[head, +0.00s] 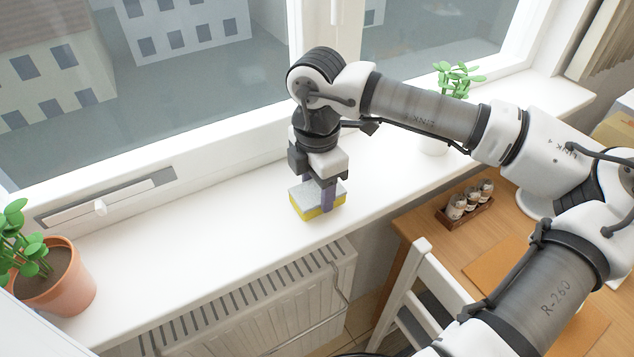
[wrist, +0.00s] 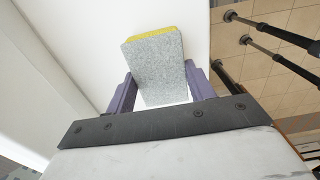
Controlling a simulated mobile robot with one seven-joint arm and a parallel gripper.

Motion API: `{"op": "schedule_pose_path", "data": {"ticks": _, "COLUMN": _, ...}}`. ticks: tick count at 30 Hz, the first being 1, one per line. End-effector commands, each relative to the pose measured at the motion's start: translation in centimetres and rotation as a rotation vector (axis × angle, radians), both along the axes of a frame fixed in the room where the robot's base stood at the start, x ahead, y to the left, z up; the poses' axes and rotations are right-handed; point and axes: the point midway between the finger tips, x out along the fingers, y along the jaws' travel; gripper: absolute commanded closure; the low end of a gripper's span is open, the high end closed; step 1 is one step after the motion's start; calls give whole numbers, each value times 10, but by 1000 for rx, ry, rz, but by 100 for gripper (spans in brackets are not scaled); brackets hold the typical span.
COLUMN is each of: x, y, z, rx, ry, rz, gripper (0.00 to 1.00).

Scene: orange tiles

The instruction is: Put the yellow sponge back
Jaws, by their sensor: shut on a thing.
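The yellow sponge (head: 319,209) has a grey top layer over a yellow bottom layer. It is at the windowsill (head: 220,210), close to the sill's front edge; I cannot tell whether it touches the sill. My gripper (head: 318,192) points down over the sponge, with its fingers on either side of it. In the wrist view, the sponge (wrist: 156,68) is between the two purple fingers of my gripper (wrist: 160,92), its grey face towards the camera and a yellow edge at the far end.
A potted plant (head: 62,285) stands at the left end of the sill, and another plant (head: 456,80) stands behind my arm. A radiator (head: 270,305) is below the sill. A wooden table (head: 480,245) with a rack of small jars (head: 466,206) and a white chair (head: 425,290) are at right.

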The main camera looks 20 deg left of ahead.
Motion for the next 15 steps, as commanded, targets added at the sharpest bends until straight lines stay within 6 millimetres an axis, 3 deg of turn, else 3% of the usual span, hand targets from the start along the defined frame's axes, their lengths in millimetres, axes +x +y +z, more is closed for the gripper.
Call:
{"op": "schedule_pose_path", "data": {"ticks": 8, "x": 0, "y": 0, "z": -6, "rx": -1, "ry": -1, "rz": 0, "gripper": 68}}
{"op": "schedule_pose_path", "data": {"ticks": 9, "x": 0, "y": 0, "z": -6, "rx": -1, "ry": -1, "rz": 0, "gripper": 41}}
{"op": "schedule_pose_path", "data": {"ticks": 13, "x": 0, "y": 0, "z": -5, "rx": -1, "ry": -1, "rz": 0, "gripper": 25}}
{"op": "schedule_pose_path", "data": {"ticks": 15, "x": 0, "y": 0, "z": -5, "rx": -1, "ry": -1, "rz": 0, "gripper": 25}}
